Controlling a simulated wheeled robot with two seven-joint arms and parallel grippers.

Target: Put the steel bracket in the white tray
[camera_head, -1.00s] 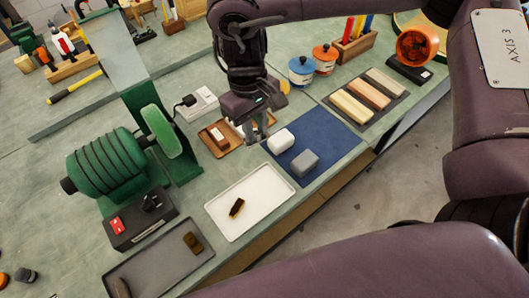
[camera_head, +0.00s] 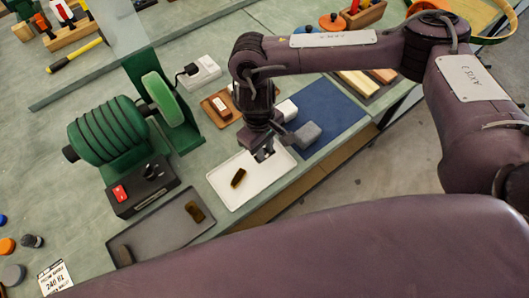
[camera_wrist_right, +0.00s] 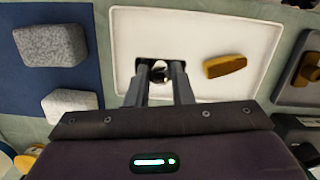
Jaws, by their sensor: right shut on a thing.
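The white tray (camera_head: 262,182) lies flat on the bench and holds one brown and dark block (camera_head: 238,177). My right gripper (camera_head: 264,155) is over the back right part of the tray. In the right wrist view the fingers (camera_wrist_right: 160,72) point down over the white tray (camera_wrist_right: 200,32), with the brown block (camera_wrist_right: 224,66) beside them. They are shut on a small shiny piece, the steel bracket (camera_wrist_right: 158,73), mostly hidden between the fingertips. I cannot tell whether it touches the tray. My left gripper is not in view.
A blue mat (camera_head: 335,112) with a grey block (camera_head: 307,133) and a white block (camera_head: 287,110) lies right of the tray. A dark tray (camera_head: 160,232) lies to the left. A green grinder (camera_head: 108,138) and a brown tray (camera_head: 213,112) stand behind.

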